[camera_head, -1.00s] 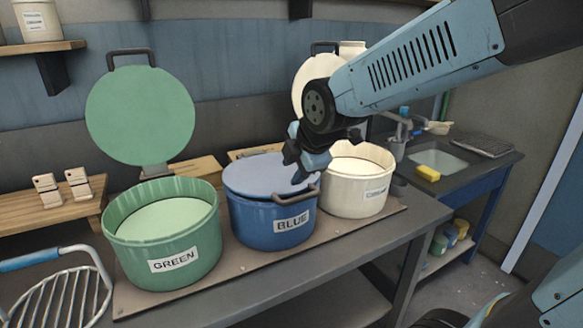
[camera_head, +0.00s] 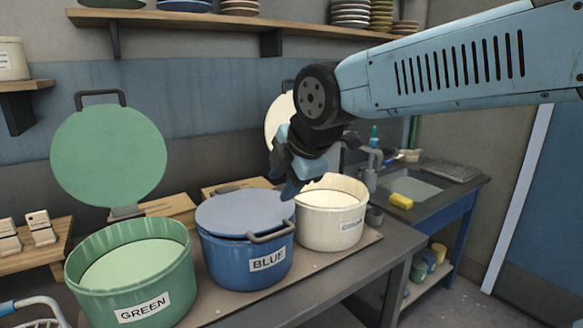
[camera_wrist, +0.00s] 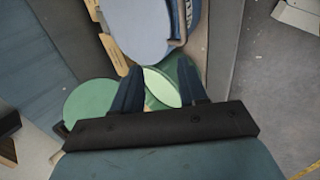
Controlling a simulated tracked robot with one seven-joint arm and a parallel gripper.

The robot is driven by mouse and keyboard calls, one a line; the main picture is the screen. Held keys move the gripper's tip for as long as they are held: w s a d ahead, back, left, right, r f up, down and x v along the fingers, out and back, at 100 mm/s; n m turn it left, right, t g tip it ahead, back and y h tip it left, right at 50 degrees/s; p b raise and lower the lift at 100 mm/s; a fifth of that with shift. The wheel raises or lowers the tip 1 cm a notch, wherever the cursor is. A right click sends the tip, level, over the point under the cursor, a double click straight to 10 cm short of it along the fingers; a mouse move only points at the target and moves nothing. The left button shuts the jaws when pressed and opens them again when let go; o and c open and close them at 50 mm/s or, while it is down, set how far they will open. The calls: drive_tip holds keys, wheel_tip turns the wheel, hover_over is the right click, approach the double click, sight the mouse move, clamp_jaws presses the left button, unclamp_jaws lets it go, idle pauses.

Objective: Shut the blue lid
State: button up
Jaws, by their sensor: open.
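The blue lid (camera_head: 243,211) lies flat over the mouth of the blue pot (camera_head: 232,262), with its dark handle (camera_head: 271,235) at the front right edge. A thin dark line shows under the lid's front; I cannot tell whether it is fully seated. The lid also shows at the top of the wrist view (camera_wrist: 148,25). My gripper (camera_head: 288,190) is above and just behind the lid's right side, apart from the handle. In the wrist view its two fingers (camera_wrist: 160,88) are spread with nothing between them.
The green pot (camera_head: 130,290) stands left with its green lid (camera_head: 108,155) raised upright. The cream pot (camera_head: 332,225) stands right, its cream lid (camera_head: 279,120) raised behind my arm. A sink (camera_head: 415,187) lies farther right. A shelf of plates (camera_head: 240,30) hangs above.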

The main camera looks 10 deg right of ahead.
drive_tip(key=v, duration=0.4)
drive_tip(key=shift+s+r, duration=0.15)
drive_tip(key=shift+s, duration=0.05)
drive_tip(key=shift+w, duration=0.2)
drive_tip(key=shift+c, duration=1.4)
drive_tip(key=shift+w+a+m+g, duration=0.1)
drive_tip(key=shift+w+m+g, duration=0.25)
drive_tip(key=shift+m, duration=0.25)
drive_tip(key=shift+c, duration=0.7)
drive_tip(key=w+m+g, duration=0.1)
drive_tip(key=w+m, duration=0.1)
drive_tip(key=w+a+m+g+h, duration=0.1)
drive_tip(key=w+m, duration=0.1)
drive_tip(key=m, duration=0.1)
drive_tip(key=w+f+m+g+h, duration=0.1)
drive_tip(key=w+m+g, duration=0.1)
drive_tip(key=shift+a+m, duration=0.2)
drive_tip(key=shift+m, duration=0.1)
clamp_jaws()
drive_tip(key=w+a+f+m+g+h, duration=0.1)
drive_tip(key=w+a+f+m+g, duration=0.1)
drive_tip(key=w+m+g, duration=0.45)
drive_tip(key=s+d+f+m+t, duration=0.1)
drive_tip(key=s+f+m, duration=0.1)
drive_tip(key=f, duration=1.1)
drive_tip(key=shift+s+d+f+m, duration=0.25)
drive_tip(key=shift+s+f+m, duration=0.1)
drive_tip(key=shift+s, duration=0.15)
